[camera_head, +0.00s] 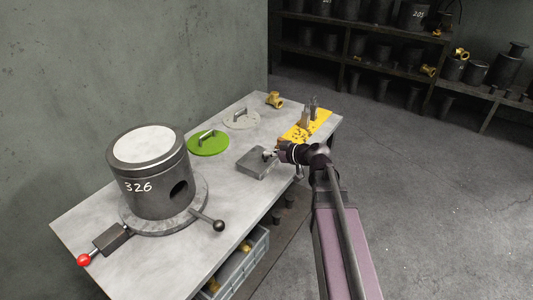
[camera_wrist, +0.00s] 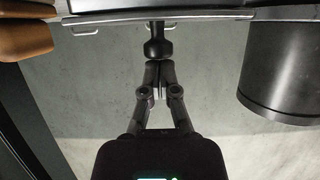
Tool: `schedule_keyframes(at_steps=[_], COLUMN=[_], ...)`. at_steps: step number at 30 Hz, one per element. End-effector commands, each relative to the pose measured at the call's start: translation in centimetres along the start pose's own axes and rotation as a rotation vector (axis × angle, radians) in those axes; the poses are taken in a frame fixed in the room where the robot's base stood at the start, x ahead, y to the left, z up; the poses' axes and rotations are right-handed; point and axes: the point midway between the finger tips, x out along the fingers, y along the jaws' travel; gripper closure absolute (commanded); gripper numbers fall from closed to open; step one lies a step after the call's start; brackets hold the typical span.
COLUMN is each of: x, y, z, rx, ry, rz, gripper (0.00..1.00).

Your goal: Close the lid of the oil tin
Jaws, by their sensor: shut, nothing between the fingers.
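A flat grey box (camera_head: 254,166), apparently the oil tin, sits near the front edge of the table. Its top looks roughly level, but my gripper covers part of it, and I cannot tell how far the lid is closed. My gripper (camera_head: 270,155) is at the box's right side, close to its top. In the wrist view my gripper (camera_wrist: 158,84) is shut and empty. A black knob (camera_wrist: 158,47) is just beyond its fingertips; I cannot tell if they touch. Above the knob runs a grey edge (camera_wrist: 160,16) with wire loops, seen nearly edge-on.
A green disc (camera_head: 208,145), a grey disc (camera_head: 241,121), a brass fitting (camera_head: 274,100) and a yellow mat (camera_head: 298,134) lie behind. Open floor (camera_head: 440,220) is at right.

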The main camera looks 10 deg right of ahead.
Motion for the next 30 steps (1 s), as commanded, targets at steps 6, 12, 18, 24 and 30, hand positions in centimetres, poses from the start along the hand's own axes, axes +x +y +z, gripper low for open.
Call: schedule_keyframes(at_steps=[6,12,18,24,30], x=[0.09,0.02,-0.01,-0.02,-0.20], y=[0.05,-0.02,-0.11,-0.15,-0.19], z=[1.14,1.42,1.49,1.52,1.16], rx=[-0.002,-0.003,-0.002,-0.002,-0.002], ry=[-0.004,-0.007,-0.007,-0.007,-0.006], rz=[-0.001,-0.003,-0.004,-0.004,-0.004], gripper=[1.00,1.00,1.00,1.00,1.00])
